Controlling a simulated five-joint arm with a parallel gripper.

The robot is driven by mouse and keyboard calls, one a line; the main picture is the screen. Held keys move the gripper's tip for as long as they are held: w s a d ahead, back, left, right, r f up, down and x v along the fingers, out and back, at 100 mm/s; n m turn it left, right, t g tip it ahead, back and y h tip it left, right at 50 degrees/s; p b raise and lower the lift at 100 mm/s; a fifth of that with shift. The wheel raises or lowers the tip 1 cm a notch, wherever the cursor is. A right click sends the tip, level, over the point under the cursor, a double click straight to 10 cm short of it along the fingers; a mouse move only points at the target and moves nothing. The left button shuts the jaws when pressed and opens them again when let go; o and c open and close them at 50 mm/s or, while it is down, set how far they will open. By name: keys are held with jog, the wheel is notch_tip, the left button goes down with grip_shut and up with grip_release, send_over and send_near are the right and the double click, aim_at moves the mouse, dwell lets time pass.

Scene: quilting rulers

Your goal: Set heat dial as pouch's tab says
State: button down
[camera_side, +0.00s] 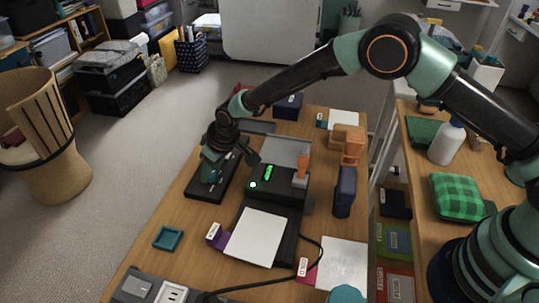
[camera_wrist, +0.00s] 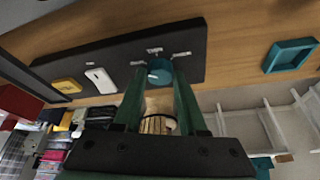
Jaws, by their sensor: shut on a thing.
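A teal round dial (camera_wrist: 160,72) stands on a long black panel (camera_wrist: 110,55), with small white labels around it, too small to read. My gripper (camera_wrist: 161,80) is shut on the dial, one green finger on each side. In the side view my gripper (camera_side: 212,165) reaches down to the black panel (camera_side: 228,186), and the dial is hidden there. A white pouch (camera_side: 257,237) lies at the front of a black machine (camera_side: 275,184) with a lit green display. Its purple tab (camera_side: 215,236) bears a white label that I cannot read.
A white pouch with a pink tab (camera_side: 307,272) lies at front right, another with a teal tab (camera_side: 322,120) at the back. A teal tray (camera_side: 168,238) sits left. A white switch (camera_wrist: 98,77) and yellow piece (camera_wrist: 67,86) are on the panel. A black cable (camera_side: 255,286) crosses the front.

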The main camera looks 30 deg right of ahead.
jog(key=shift+a+m, duration=0.1)
jog(key=shift+m, duration=0.2)
jog(key=shift+c, duration=2.3)
grip_release()
jog(key=shift+r, duration=0.1)
jog(key=v, duration=1.2)
jog(key=shift+s, duration=0.1)
